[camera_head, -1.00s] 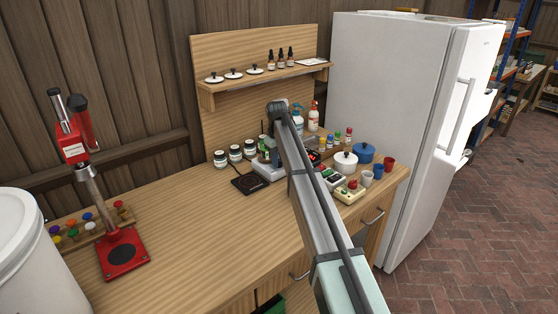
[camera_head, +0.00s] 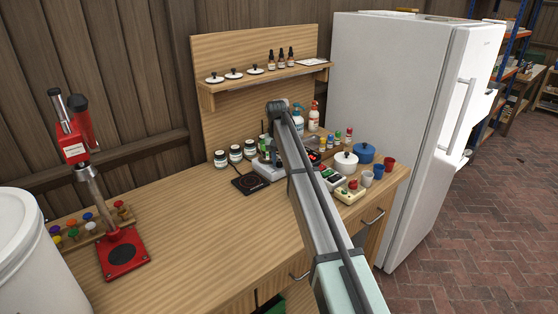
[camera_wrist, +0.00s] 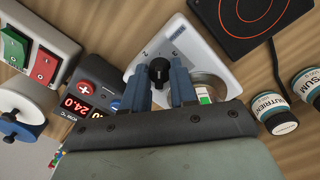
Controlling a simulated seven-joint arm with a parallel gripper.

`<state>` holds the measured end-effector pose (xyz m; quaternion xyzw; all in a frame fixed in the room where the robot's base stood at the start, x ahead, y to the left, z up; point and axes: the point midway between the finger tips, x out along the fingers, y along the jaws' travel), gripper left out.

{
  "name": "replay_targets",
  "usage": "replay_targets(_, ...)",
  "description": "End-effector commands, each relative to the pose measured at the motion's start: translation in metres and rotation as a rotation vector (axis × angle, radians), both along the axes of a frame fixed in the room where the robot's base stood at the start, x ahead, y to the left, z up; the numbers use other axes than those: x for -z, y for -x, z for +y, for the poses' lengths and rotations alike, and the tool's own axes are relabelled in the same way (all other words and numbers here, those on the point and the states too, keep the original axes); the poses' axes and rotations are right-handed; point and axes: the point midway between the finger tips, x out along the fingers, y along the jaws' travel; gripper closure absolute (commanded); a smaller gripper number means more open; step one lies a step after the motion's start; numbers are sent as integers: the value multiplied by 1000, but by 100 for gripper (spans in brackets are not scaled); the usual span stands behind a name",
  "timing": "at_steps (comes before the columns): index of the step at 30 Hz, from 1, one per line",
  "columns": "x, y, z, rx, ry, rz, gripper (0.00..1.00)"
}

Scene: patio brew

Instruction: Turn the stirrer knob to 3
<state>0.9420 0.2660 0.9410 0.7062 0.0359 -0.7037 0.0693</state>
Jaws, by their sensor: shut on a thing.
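The stirrer (camera_wrist: 212,57) is a white box on the wooden bench, seen close in the wrist view. In the head view the stirrer (camera_head: 268,170) is partly hidden by my arm. Its black knob (camera_wrist: 158,69) sits on the panel between the blue fingertips of my gripper (camera_wrist: 160,71). My gripper is shut on the knob, with one finger on each side.
A black hot plate (camera_wrist: 255,22) and labelled jars (camera_wrist: 275,113) stand close to the stirrer. On the other side are a red-digit controller (camera_wrist: 88,100), a box with green and red switches (camera_wrist: 42,52) and a white pot (camera_head: 345,162). The bench's left part is mostly clear.

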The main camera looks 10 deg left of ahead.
Motion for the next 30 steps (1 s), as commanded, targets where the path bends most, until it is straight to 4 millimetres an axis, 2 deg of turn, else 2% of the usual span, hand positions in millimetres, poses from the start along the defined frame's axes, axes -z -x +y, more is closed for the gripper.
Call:
replay_targets(11,0,0,0,4,0,0,100)
replay_targets(12,0,0,0,4,0,0,72)
replay_targets(19,0,0,0,4,0,0,50)
replay_targets(20,0,0,0,4,0,0,48)
replay_targets(30,-5,0,0,4,0,0,48)
